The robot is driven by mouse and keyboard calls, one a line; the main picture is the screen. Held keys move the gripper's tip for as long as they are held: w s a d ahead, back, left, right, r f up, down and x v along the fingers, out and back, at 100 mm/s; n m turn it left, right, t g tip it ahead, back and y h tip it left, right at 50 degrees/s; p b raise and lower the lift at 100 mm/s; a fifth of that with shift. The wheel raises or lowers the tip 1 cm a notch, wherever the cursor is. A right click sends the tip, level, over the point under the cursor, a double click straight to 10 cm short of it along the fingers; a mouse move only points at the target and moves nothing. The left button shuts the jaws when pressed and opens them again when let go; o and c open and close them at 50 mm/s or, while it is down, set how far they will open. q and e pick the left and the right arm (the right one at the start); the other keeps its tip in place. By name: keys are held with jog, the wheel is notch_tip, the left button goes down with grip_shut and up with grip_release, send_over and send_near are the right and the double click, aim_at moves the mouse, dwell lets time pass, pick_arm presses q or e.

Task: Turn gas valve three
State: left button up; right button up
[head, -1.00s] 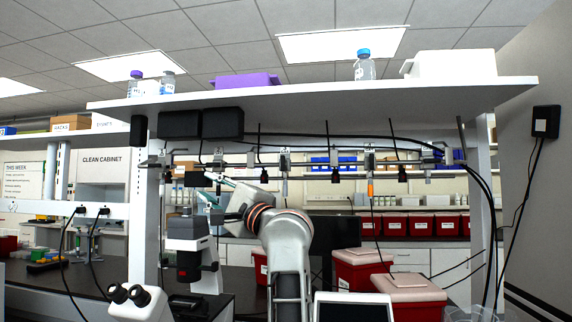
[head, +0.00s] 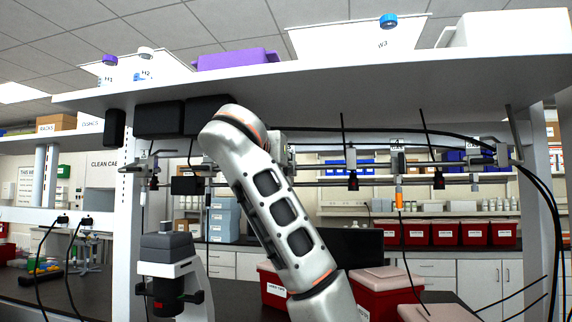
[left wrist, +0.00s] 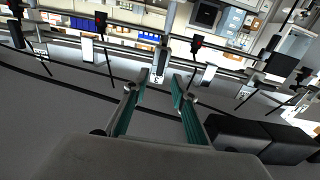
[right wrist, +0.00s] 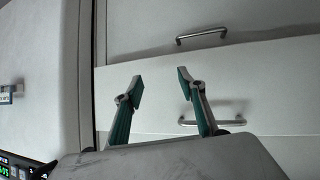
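Gas valve three (left wrist: 157,79), a pale fitting marked 3 on the rail under the shelf, shows in the left wrist view. My left gripper (left wrist: 161,84) is open, its teal fingers spread to either side of the fitting's lower end; I cannot tell whether they touch it. In the head view my raised arm hides the left gripper and most of that part of the rail. My right gripper (right wrist: 160,82) is open and empty, facing white drawers (right wrist: 240,75) in the right wrist view.
The shelf (head: 330,72) overhangs the rail and carries bottles (head: 145,65) and a purple box (head: 238,59). Other valves (head: 398,165) and hanging black cables flank my arm. A microscope (head: 167,255) stands lower left; red bins (head: 385,288) stand lower right.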

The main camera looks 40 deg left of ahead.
pick_arm(q)
jog(key=p+x, duration=0.1)
jog(key=x, duration=0.6)
jog(key=shift+f, duration=0.15)
jog(key=shift+c, duration=0.2)
jog(key=shift+s, duration=0.1)
grip_shut()
